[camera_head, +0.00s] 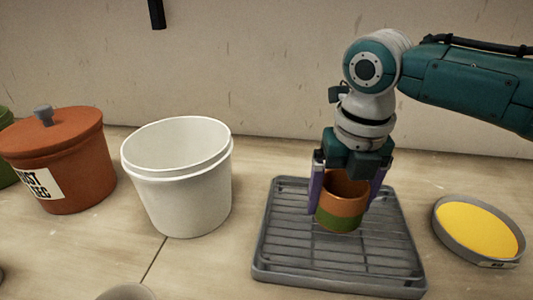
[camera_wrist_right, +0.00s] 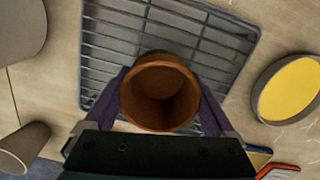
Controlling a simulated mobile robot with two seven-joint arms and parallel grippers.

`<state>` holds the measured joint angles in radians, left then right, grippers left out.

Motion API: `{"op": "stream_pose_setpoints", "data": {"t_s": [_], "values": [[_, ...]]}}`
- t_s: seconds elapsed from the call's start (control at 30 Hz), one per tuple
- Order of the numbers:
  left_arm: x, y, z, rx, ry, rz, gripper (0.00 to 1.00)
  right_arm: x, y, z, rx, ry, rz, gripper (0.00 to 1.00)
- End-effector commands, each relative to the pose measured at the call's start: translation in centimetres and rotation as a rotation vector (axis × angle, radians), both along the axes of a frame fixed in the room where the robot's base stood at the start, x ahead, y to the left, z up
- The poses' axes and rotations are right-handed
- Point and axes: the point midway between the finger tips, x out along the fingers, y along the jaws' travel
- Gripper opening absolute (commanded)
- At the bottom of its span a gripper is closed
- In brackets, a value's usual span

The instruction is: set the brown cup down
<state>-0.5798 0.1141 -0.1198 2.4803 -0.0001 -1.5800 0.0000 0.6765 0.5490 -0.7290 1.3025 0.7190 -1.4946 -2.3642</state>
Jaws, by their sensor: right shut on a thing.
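The brown cup (camera_head: 342,203) has an orange-brown upper part and a green band at its bottom. My right gripper (camera_head: 344,196) is shut on it, with one purple finger on each side. The cup is upright over the grey slatted rack (camera_head: 272,250); I cannot tell whether its base touches the slats. In the right wrist view the cup (camera_wrist_right: 160,95) shows its open, empty mouth between the fingers, with the rack (camera_wrist_right: 215,38) behind it. My left gripper does not show.
A white bucket (camera_head: 180,190) stands left of the rack, and a lidded terracotta pot (camera_head: 75,165) farther left. A round grey dish with a yellow inside (camera_head: 478,228) lies to the right. A pale cup rim (camera_head: 127,292) shows at the front edge. The rack's front part is clear.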

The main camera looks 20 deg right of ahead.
Motion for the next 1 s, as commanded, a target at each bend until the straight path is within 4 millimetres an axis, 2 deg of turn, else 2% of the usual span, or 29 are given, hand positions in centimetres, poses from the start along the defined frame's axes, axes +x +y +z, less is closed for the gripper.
{"op": "stream_pose_setpoints", "data": {"t_s": [0.07, 0.1, 0.17, 0.4, 0.53, 0.9, 1.0], "values": [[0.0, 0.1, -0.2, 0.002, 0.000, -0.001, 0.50, 0.0, 0.0, -0.3, 0.000, 0.000, -0.001, 0.26], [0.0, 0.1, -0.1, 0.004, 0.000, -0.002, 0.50, 0.0, 0.0, -0.3, -0.001, 0.000, 0.000, 0.93], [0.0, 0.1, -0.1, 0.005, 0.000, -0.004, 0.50, 0.0, 0.0, -0.2, -0.001, 0.001, 0.000, 0.99], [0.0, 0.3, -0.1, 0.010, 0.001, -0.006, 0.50, 0.0, 0.0, -0.1, 0.000, 0.000, -0.001, 1.00], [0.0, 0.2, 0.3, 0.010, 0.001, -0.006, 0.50, 0.0, 0.0, 1.0, -0.001, -0.002, -0.001, 1.00], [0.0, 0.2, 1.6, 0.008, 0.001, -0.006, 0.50, -0.8, 0.3, 8.8, 0.000, -0.004, 0.000, 1.00], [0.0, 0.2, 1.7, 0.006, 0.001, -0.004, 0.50, -1.1, 0.4, 10.4, 0.000, -0.003, -0.001, 1.00]]}}
